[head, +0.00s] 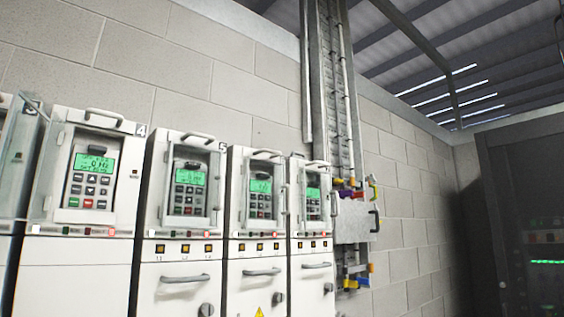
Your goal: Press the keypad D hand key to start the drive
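A row of white drive cabinets stands against the wall. The cabinet marked 4 (120,127) has a keypad (92,178) with a lit green display (94,163) and rows of small keys below it. No clear cover shows in front of this keypad, and a glazed door (22,165) stands at its left. Further right are more keypads with green displays, one in the cabinet marked 5 (189,188), then another (261,193) and another (313,201). No letter D is readable, and the key labels are too small to read. Neither gripper is in view.
Handles (184,279) and dark knobs (206,309) stick out from the lower cabinet fronts. A metal cable tray (328,80) runs up the block wall (245,90), with a grey box (352,222) on it. A dark cabinet (520,200) stands at the right.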

